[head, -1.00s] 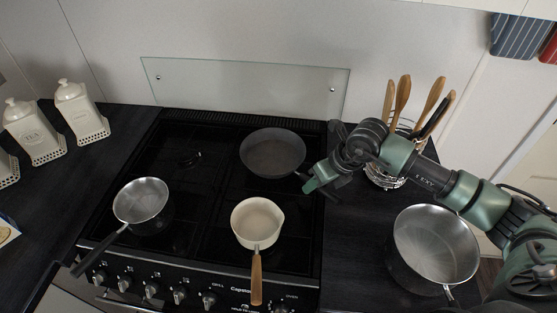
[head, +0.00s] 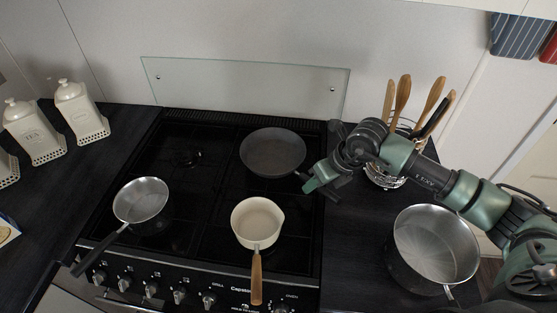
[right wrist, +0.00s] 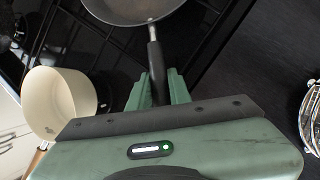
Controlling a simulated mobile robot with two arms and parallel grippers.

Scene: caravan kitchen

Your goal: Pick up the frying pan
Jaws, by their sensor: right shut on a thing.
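The frying pan (head: 272,152) is dark grey and sits at the back right of the black stove. Its handle points toward my right gripper (head: 312,184). In the right wrist view the green fingers of my right gripper (right wrist: 158,88) are shut on the black handle (right wrist: 155,58) of the frying pan, one finger on each side. The pan body (right wrist: 135,10) is cut off at the top of that view. I cannot tell whether the pan is clear of the stove. My left gripper is not in view.
A cream saucepan (head: 257,222) with a wooden handle stands in front of the pan. A steel saucepan (head: 141,202) is at the left of the stove. A large pot (head: 433,246) and a wire utensil holder (head: 385,178) stand on the right counter, near my right arm.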

